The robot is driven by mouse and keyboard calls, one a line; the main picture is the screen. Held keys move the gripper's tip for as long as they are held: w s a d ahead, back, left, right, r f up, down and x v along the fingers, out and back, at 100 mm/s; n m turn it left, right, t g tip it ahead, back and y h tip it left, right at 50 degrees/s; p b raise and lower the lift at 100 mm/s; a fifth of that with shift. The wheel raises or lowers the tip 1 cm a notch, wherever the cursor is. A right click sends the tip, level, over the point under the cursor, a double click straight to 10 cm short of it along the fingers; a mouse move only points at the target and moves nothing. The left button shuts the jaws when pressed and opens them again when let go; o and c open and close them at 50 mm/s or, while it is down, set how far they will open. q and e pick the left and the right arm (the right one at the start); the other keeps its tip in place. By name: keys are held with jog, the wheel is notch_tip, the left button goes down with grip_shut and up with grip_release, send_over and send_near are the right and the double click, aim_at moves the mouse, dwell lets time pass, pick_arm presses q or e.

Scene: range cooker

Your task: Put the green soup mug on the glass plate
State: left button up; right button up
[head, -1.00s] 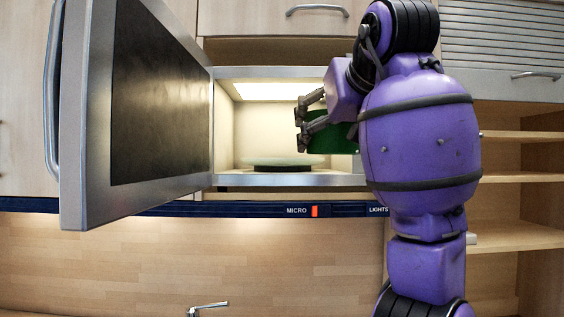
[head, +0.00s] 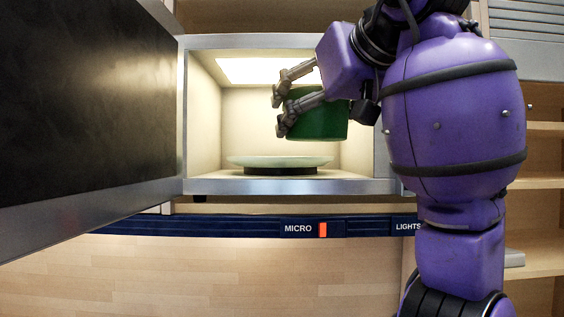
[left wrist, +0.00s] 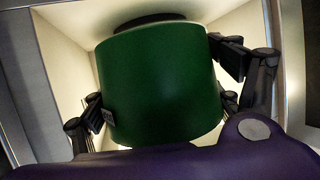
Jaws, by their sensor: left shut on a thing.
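The green soup mug (head: 322,124) is upright in the head view, held at the open front of the lit microwave, above the plate's level. My left gripper (head: 281,110) is shut on it, and its fingers hide part of the mug's left side. In the left wrist view the mug (left wrist: 160,85) fills the middle, with a finger on each side. The glass plate (head: 280,161) is a pale disc on a dark base on the microwave floor, below the mug with a gap between. My right gripper is not in view.
The microwave (head: 250,187) is a lit box with its dark door (head: 90,110) swung open to the left. A blue panel (head: 260,228) with an orange switch runs below it. Wooden shelves (head: 545,190) stand at the right.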

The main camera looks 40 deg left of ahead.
pick_arm(q)
jog(key=w+a, duration=0.2)
jog(key=a, duration=0.3)
jog(key=w+a, duration=0.3)
jog(key=a, duration=0.2)
jog(key=w+a, duration=0.3)
jog(key=a, duration=0.3)
jog(key=shift+r+p, duration=0.15)
jog(key=shift+p, duration=0.2)
jog(key=shift+f, duration=1.8)
jog(key=shift+f, duration=0.2)
jog(key=o, duration=1.3)
jog(key=shift+o, duration=0.2)
jog(key=shift+r, duration=0.2)
jog(key=v, duration=1.2)
